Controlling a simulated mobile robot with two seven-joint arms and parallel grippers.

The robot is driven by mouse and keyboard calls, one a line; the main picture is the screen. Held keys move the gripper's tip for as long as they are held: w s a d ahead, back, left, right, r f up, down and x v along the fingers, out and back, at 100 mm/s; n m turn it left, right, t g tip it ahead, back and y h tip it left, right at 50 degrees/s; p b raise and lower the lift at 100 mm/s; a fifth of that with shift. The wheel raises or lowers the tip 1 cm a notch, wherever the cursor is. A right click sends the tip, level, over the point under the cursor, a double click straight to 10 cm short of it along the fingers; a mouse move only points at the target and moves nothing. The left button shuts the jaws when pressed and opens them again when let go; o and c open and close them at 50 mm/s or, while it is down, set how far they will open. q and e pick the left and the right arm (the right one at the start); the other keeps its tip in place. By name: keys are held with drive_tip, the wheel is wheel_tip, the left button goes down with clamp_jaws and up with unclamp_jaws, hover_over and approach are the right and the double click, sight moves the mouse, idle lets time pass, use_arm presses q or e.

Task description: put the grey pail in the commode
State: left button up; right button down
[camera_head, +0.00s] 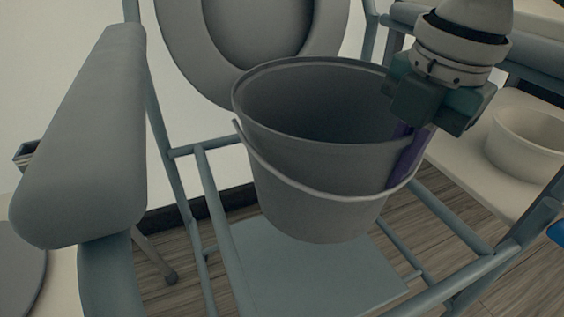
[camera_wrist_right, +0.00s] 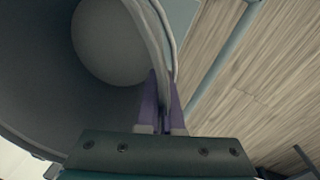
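The grey pail (camera_head: 315,190) hangs upright, tilted slightly, within the commode's frame in the head view, above its lower blue-grey panel (camera_head: 305,270). The commode (camera_head: 80,130) has padded armrests, tubular legs and a raised oval seat lid (camera_head: 255,35) behind the pail. My right gripper (camera_head: 410,155) is shut on the pail's right rim. In the right wrist view, the purple fingers (camera_wrist_right: 162,105) pinch the pail's wall (camera_wrist_right: 60,85), one inside and one outside. The pail's white handle hangs down across its front. My left gripper is not in view.
A cream bowl (camera_head: 528,142) stands on a pale surface at the right. Commode side tubes (camera_head: 455,220) run close to the pail on the right. Wooden floor (camera_head: 500,290) shows below. A round grey thing (camera_head: 20,265) is at the lower left.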

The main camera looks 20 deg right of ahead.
wheel_tip(320, 180, down, 19)
drive_tip(key=b, duration=1.2)
drive_tip(key=c, duration=1.5)
unclamp_jaws()
drive_tip(key=shift+f, duration=0.15)
drive_tip(key=o, duration=0.4)
drive_tip(key=shift+o, duration=0.2)
